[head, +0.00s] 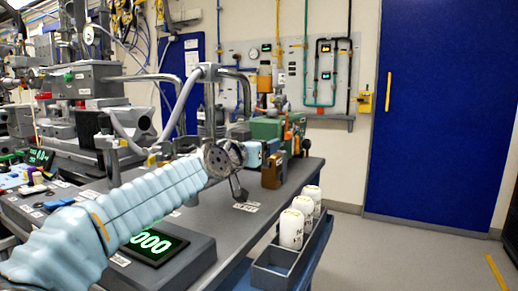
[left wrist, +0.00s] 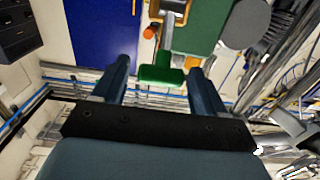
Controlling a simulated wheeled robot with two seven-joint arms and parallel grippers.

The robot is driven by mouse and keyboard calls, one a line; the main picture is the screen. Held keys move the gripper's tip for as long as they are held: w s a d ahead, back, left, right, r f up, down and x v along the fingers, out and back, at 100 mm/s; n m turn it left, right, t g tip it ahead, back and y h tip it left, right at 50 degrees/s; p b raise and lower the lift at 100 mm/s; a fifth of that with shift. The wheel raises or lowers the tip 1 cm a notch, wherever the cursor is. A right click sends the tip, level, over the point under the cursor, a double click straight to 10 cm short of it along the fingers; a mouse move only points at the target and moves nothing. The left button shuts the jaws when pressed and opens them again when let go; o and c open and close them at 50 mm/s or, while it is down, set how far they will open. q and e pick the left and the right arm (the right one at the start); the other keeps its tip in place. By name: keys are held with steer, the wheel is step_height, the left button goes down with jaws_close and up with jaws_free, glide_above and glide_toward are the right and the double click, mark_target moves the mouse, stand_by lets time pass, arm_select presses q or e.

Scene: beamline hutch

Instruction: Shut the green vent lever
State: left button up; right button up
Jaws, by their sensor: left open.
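The green vent lever (left wrist: 162,74) shows in the left wrist view as a flat green handle on a short stem below a metal fitting (left wrist: 172,8). It lies between the two dark fingers of my left gripper (left wrist: 161,66), with a gap on each side. The gripper is open and holds nothing. In the head view my left gripper (head: 262,152) reaches across the bench to the front of a green machine housing (head: 268,127). I cannot make out the lever there; the gripper may hide it. My right gripper is in neither view.
White bottles (head: 291,228) stand in a dark tray (head: 272,277) on the bench's right edge. A bronze block (head: 273,171) stands close by my left gripper. A display box (head: 185,262) lies under my left arm. The floor before the blue door (head: 440,110) is clear.

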arm_select(q)
steer(key=shift+w, duration=0.1)
jaws_close()
steer(key=shift+w+d+r+g+y+p, duration=0.3)
steer(key=shift+w+g+p, duration=0.25)
steer(key=shift+g+p, duration=0.5)
steer(key=shift+w+d+r+g+y+p, duration=0.15)
steer(key=shift+w+g+y+p, duration=0.35)
steer(key=shift+p, duration=0.95)
steer(key=shift+w+d+r+g+y+p, duration=0.1)
steer(key=shift+w+d+g+y+p, duration=0.15)
steer(key=shift+w+g+p, duration=0.65)
steer(key=shift+s+p, duration=0.3)
steer(key=shift+p, duration=0.05)
jaws_free()
